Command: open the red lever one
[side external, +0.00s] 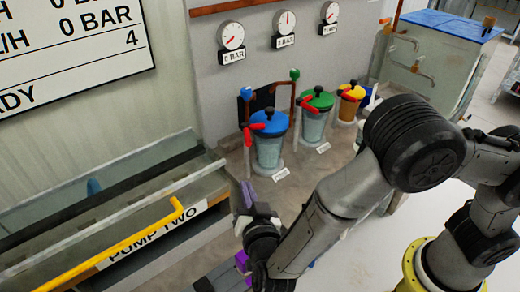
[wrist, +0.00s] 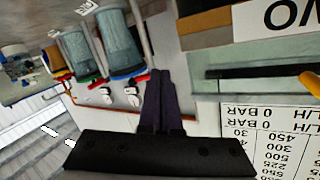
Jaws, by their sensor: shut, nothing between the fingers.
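In the side view a red lever (side external: 248,136) sits at the left of the blue-lidded canister (side external: 269,150), with a short red piece by its lid. More red levers (side external: 306,103) sit by the green-lidded canister (side external: 316,118) and the yellow-lidded canister (side external: 349,103). I cannot read which lever is one. My gripper (side external: 246,194) is in front of and below the blue-lidded canister, apart from the levers. In the wrist view my gripper (wrist: 160,72) is shut and empty, its dark purple fingers together. The nearest red lever (wrist: 140,78) appears just left of the fingertips, tilted.
Three gauges (side external: 232,36) hang on the wall above the canisters. A glass-sided tank (side external: 110,215) with a yellow rail (side external: 120,245) stands at the left, labelled PUMP TWO. A blue-topped tank (side external: 440,55) stands at the back right. Upright pipes stand beside the canisters.

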